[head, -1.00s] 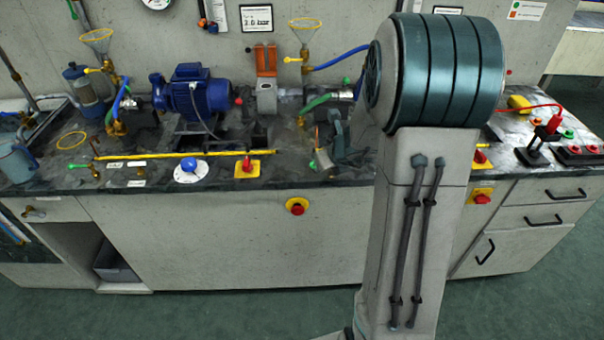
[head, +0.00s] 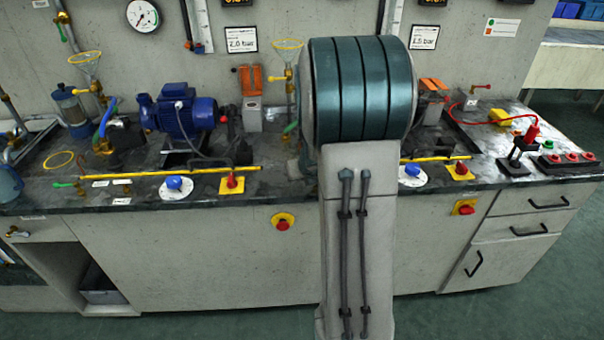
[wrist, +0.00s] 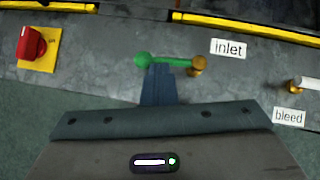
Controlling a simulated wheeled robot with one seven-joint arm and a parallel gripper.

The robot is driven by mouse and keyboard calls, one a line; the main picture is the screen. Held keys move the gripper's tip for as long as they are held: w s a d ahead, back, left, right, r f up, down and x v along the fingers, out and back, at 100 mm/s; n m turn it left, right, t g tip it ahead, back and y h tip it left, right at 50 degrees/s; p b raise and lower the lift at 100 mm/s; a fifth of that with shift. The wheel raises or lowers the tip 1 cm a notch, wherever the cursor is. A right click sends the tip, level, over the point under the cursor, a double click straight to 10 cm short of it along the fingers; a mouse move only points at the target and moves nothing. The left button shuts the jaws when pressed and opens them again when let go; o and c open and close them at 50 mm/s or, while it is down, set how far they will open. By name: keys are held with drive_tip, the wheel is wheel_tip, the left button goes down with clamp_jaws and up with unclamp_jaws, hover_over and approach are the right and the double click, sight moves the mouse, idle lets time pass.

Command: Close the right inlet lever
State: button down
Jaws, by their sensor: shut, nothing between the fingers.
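In the wrist view, the inlet lever has a green handle (wrist: 168,61) with a round green knob at its left end and a brass valve body (wrist: 197,66) at its right end. It lies roughly along the bench edge, beside the "inlet" label (wrist: 228,47). My gripper (wrist: 158,70) is shut and empty, its fingertips overlapping the handle from below, near the knob. I cannot tell whether they touch it. In the head view, my arm hides the gripper and this lever. Another green lever (head: 66,185) shows at the left of the bench.
Yellow rails (wrist: 250,28) run behind. In the head view, a blue pump (head: 185,112) stands left and a control box (head: 565,160) right.

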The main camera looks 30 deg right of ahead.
drive_tip(key=shift+a+f, duration=0.1)
drive_tip(key=shift+a, duration=0.25)
drive_tip(key=shift+d, duration=0.15)
